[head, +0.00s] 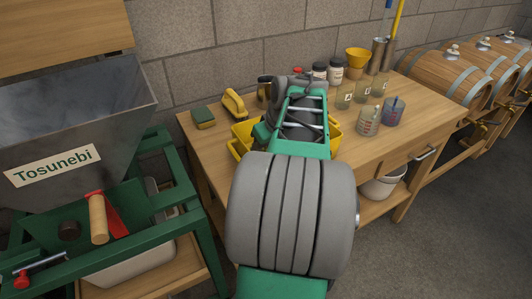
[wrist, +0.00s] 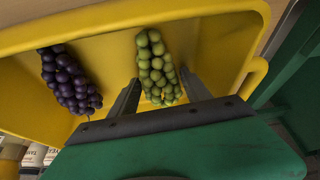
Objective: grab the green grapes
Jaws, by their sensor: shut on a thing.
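The green grapes (wrist: 153,62), a bunch, show in the wrist view inside a yellow crate (wrist: 215,12). My gripper (wrist: 160,88) is shut on the green grapes, with one dark finger on each side of the bunch. A bunch of dark purple grapes (wrist: 68,78) lies to the left in the same crate, apart from my fingers. In the head view the yellow crate (head: 335,138) shows only in part on the wooden table, and my arm hides the grapes.
The wooden table (head: 415,118) holds a sponge (head: 203,117), a yellow brush (head: 234,102), several jars and cups at the right, and a yellow funnel (head: 357,56). A green-framed hopper (head: 65,125) stands at the left.

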